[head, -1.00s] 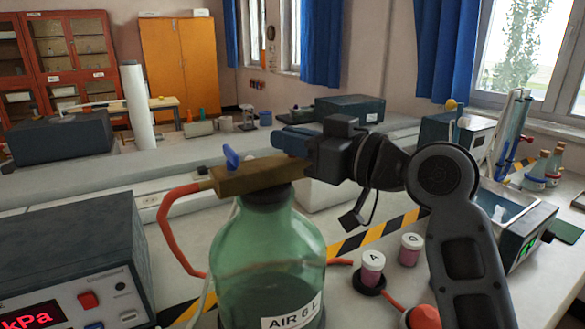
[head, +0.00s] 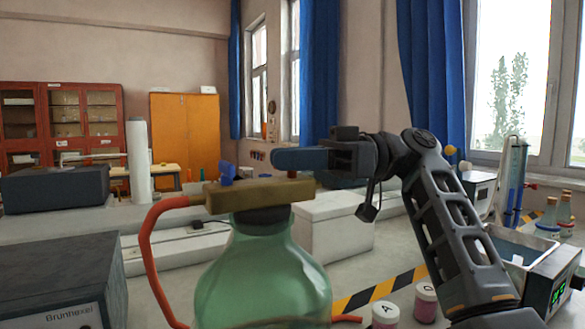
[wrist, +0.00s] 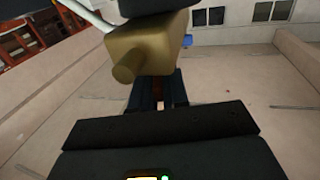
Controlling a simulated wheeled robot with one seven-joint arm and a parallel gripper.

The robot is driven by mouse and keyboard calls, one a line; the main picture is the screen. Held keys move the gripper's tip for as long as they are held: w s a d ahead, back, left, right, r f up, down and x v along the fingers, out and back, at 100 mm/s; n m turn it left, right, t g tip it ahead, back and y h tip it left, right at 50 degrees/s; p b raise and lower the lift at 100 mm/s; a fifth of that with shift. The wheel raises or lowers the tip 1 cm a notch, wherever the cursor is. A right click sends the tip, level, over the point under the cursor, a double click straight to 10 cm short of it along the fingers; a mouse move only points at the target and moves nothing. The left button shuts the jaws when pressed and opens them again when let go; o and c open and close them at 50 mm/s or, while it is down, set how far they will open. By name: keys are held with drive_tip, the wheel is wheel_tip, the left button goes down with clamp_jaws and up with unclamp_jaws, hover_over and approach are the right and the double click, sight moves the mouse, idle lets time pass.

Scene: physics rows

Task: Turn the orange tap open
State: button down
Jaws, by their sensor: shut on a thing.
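A brass block (head: 258,194) sits on the neck of a green glass bottle (head: 262,280). A blue tap (head: 228,174) stands on the block's left part. A short orange-red stem (head: 292,174) of the orange tap shows at the block's right end, just under my fingers. My gripper (head: 290,158) reaches in from the right, level, with its blue-grey fingers shut at the top of that stem; they hide the tap's handle. In the wrist view, the brass block (wrist: 150,50) lies ahead of my gripper (wrist: 157,90), and a narrow reddish-brown strip shows between the fingers.
A red hose (head: 150,255) runs from the block's left end down behind the bottle. Pink jars (head: 426,303) stand to the right of the bottle. A grey box (head: 60,275) stands at the left front, and a metal bath (head: 520,245) at the right.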

drive_tip(key=shift+n+g+h, duration=1)
drive_tip(key=shift+n+g, duration=0.3)
drive_tip(key=shift+g, duration=0.8)
drive_tip(key=c, duration=1.2)
unclamp_jaws()
drive_tip(key=shift+b+v, duration=0.45)
drive_tip(key=shift+v, duration=3.4)
